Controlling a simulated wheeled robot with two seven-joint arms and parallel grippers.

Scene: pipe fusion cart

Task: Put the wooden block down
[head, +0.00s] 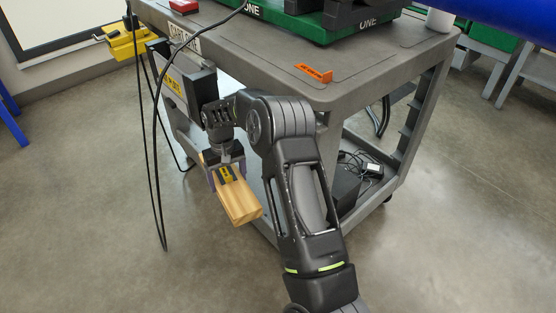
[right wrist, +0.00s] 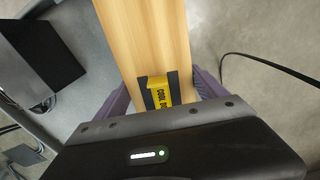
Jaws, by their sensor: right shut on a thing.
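In the right wrist view the block (right wrist: 148,40) runs up and away between the purple fingers of the right gripper (right wrist: 160,95). The label on it is only partly readable. My left gripper is not in view.
The grey cart (head: 390,62) stands behind the arm, with an orange tag (head: 314,73) near its top's front edge and a green machine base (head: 310,25) at the back. Black cables (head: 158,190) hang at its left. A lower shelf holds a dark box (head: 346,187). Open floor lies left.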

